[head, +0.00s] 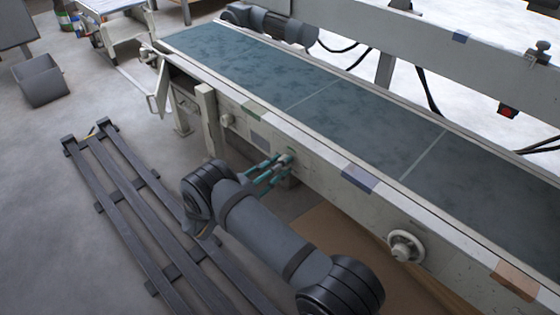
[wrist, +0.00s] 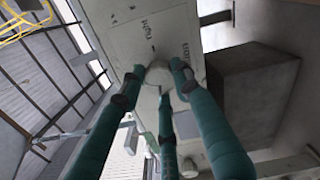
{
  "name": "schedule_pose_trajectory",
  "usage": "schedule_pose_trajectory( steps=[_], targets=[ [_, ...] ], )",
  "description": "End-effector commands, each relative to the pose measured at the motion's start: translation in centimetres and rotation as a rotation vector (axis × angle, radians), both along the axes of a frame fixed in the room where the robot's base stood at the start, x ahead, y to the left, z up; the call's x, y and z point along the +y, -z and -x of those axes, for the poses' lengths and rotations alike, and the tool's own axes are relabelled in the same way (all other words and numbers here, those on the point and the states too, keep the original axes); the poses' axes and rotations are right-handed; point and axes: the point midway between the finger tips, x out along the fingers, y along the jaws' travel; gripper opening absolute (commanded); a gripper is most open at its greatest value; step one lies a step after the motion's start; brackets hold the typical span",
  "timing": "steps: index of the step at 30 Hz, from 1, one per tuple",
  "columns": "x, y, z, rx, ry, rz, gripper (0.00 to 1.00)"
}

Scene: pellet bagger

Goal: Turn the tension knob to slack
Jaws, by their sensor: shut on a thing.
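The tension knob (wrist: 160,74) is a pale round knob on the light side plate (wrist: 150,38) of the conveyor. The plate carries small dark lettering; one word reads like "tight", and another to its right is hard to read. A small dark mark sits just above the knob. My gripper (wrist: 158,82) has teal fingers and is shut around the knob. In the head view my gripper (head: 277,168) reaches the conveyor's near side, and its fingers largely hide the knob there. I cannot tell the knob's exact setting.
The conveyor belt (head: 300,85) runs above the knob. A handwheel (head: 405,246) sticks out to the right on the same side, and a small knob (head: 227,121) to the left. A dark slatted pallet (head: 125,205) lies on the floor at left. A grey bin (head: 40,80) stands far left.

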Motion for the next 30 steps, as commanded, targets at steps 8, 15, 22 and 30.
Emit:
schedule_pose_trajectory(
  steps=[8,15,22,30],
  targets=[
    [0.50,-0.08,-0.22,0.184,-0.018,0.189,0.06],
    [0.49,0.02,-0.19,0.327,-0.018,0.339,0.06],
    [0.46,0.13,-0.14,0.431,-0.017,0.447,0.06],
    [0.44,0.19,-0.10,0.496,-0.016,0.514,0.06]
  ],
)
